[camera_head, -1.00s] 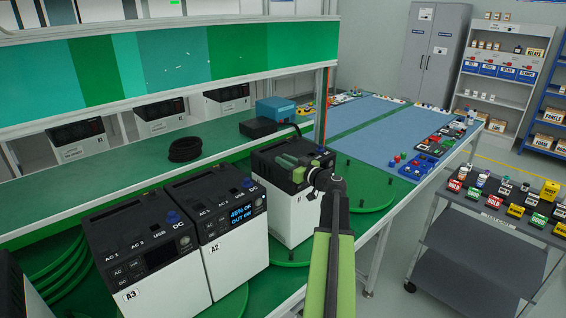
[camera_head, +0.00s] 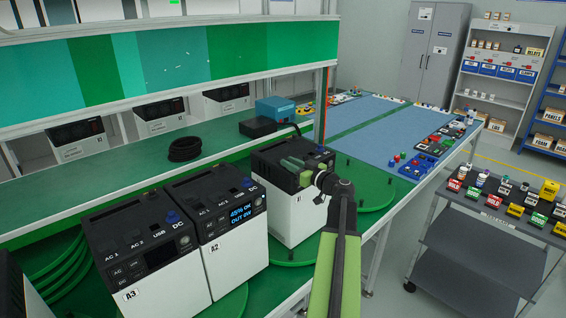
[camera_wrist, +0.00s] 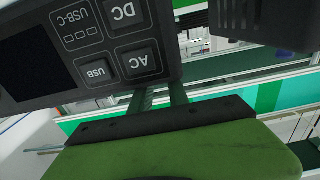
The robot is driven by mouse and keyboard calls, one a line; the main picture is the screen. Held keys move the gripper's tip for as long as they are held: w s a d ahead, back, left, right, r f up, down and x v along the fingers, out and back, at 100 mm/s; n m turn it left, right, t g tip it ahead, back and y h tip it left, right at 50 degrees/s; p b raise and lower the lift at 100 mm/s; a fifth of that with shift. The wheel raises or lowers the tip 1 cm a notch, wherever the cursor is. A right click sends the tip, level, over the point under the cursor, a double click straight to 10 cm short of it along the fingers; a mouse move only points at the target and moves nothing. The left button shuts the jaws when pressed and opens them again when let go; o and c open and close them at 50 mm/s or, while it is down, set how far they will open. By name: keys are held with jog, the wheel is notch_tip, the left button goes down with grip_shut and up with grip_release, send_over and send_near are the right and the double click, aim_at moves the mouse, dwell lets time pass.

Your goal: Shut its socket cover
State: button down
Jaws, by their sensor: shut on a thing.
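The nearest units, A3 (camera_head: 150,262) and A2 (camera_head: 220,222), stand side by side, black on top and white below. A third such unit (camera_head: 292,212) stands behind them on a green round plate. My gripper (camera_head: 295,167) is over the top of this third unit. In the wrist view, the unit's dark front panel (camera_wrist: 95,45) shows upside down with DC, AC, USB and USB-C marks. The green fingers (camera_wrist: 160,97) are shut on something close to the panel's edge. What they hold is hidden, and I cannot make out the socket cover clearly.
A coiled black cable (camera_head: 185,149) and a blue-topped box (camera_head: 276,108) are on the green bench behind. A blue mat (camera_head: 375,125) with small parts lies to the right. A grey cart (camera_head: 470,262) stands further right, beyond a strip of floor.

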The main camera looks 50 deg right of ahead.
jog(key=shift+s+a, duration=0.15)
jog(key=shift+s, duration=1.1)
jog(key=c, duration=1.2)
grip_release()
jog(key=shift+c, duration=0.2)
jog(key=s+a, duration=0.1)
jog(key=s, duration=1.6)
jog(key=shift+s, duration=0.2)
jog(key=shift+a+f, duration=0.1)
